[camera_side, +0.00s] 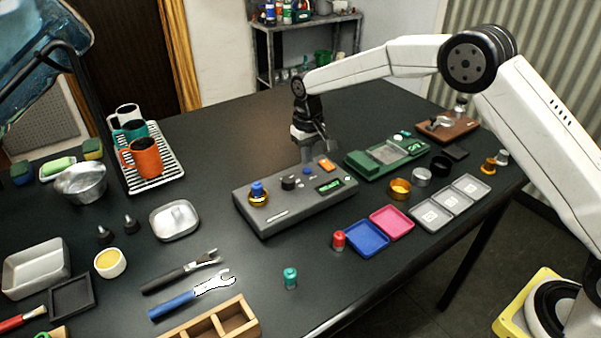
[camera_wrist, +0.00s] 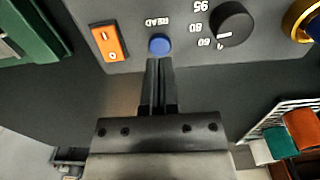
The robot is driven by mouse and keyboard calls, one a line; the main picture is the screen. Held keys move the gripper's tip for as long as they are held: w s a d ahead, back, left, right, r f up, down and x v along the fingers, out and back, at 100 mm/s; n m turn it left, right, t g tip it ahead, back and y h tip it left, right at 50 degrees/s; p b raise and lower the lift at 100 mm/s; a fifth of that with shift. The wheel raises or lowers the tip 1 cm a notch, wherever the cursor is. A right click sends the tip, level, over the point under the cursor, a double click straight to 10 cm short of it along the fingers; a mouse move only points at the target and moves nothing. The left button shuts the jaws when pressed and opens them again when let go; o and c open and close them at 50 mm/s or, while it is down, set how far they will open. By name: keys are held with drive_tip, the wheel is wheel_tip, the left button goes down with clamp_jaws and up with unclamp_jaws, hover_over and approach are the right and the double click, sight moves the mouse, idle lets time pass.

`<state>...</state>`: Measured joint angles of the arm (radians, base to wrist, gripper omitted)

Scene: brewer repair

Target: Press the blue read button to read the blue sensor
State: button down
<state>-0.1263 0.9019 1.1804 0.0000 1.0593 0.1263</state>
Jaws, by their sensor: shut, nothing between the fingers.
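The blue read button (camera_wrist: 159,44) sits on the grey control box, beside the "READ" label. It also shows in the side view (camera_side: 307,171), on the grey box (camera_side: 279,216). My gripper (camera_wrist: 158,62) is shut and empty, with its fingertips just below the button in the wrist view; I cannot tell whether they touch it. In the side view my gripper (camera_side: 307,157) is just behind the button, pointing down. The blue sensor (camera_side: 257,190) stands in a gold ring at the left end of the box. A small green display (camera_side: 329,186) is lit, its text too small to read.
An orange switch (camera_wrist: 109,42) and a black dial (camera_wrist: 232,23) flank the button. A green device (camera_side: 387,155) stands behind the box to the right. A blue tray (camera_side: 366,237), a pink tray (camera_side: 392,222) and a red sensor (camera_side: 338,240) lie in front. Bare table lies behind the box.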

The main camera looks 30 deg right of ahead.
drive_tip(key=shift+f, duration=1.3)
idle(0.4)
drive_tip(key=shift+r, duration=2.25)
drive_tip(key=shift+r, duration=0.1)
drive_tip(key=shift+r, duration=2.9)
drive_tip(key=shift+s, duration=0.1)
drive_tip(key=s+d+f+t, duration=0.1)
drive_tip(key=s+d+f, duration=0.1)
drive_tip(key=s, duration=0.7)
drive_tip(key=s+d+f, duration=0.2)
drive_tip(key=s+d, duration=0.1)
drive_tip(key=s, duration=0.7)
drive_tip(key=s+d+f+t, duration=0.1)
drive_tip(key=s+d+f, duration=0.1)
drive_tip(key=s, duration=0.8)
drive_tip(key=shift+d+t, duration=0.15)
drive_tip(key=shift+t, duration=0.15)
